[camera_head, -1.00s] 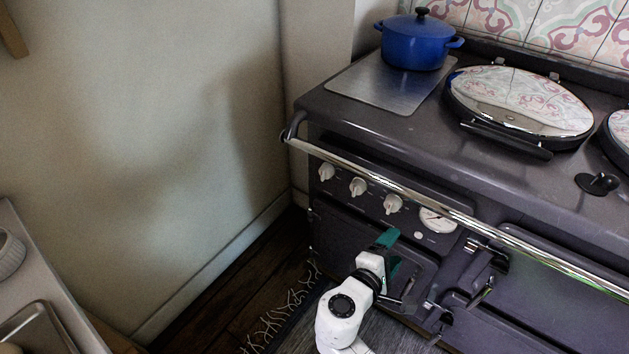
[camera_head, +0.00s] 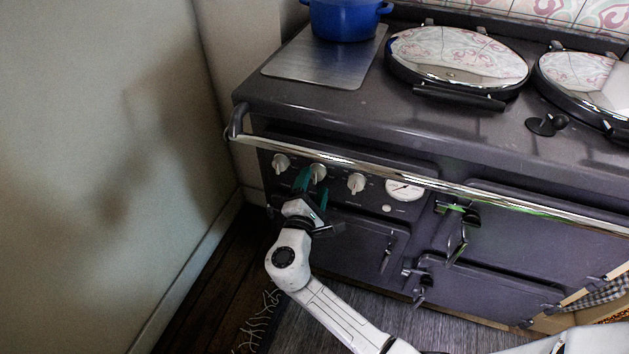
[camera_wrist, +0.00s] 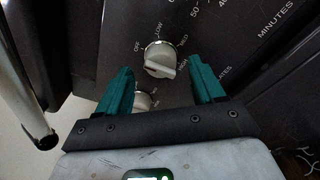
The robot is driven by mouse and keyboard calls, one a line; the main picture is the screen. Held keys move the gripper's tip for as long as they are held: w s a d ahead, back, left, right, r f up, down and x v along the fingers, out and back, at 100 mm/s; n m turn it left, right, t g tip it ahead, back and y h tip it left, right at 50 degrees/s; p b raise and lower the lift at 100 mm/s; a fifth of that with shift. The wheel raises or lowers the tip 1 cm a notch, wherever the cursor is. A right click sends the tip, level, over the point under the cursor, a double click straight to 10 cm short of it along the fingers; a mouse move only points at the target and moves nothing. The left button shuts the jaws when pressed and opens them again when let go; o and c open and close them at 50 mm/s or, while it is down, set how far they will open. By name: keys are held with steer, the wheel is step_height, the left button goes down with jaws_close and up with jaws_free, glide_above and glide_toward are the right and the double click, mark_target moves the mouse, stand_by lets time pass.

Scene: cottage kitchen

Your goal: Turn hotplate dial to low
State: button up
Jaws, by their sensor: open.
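The hotplate dial (camera_wrist: 160,56) is a pale round knob on the dark control panel in the wrist view. OFF, LOW, MED and HIGH are printed around it, with lettering ending in "PLATES" beside it. Its raised grip slants toward the lower right; I cannot tell its exact setting. My gripper (camera_wrist: 163,76) is open, its teal fingers to either side of the dial, with no clear contact. In the head view my gripper (camera_head: 313,186) is at the middle knob (camera_head: 318,171) of three and partly covers it.
Other knobs sit left (camera_head: 281,163) and right (camera_head: 356,182), beside a round gauge (camera_head: 404,188). A chrome rail (camera_head: 350,165) runs above the panel. A blue pot (camera_head: 345,18) and lidded hotplates (camera_head: 458,55) are on top. A wall (camera_head: 110,150) stands left.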

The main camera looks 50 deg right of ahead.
steer(key=shift+x, duration=1.05)
steer(key=c, duration=1.1)
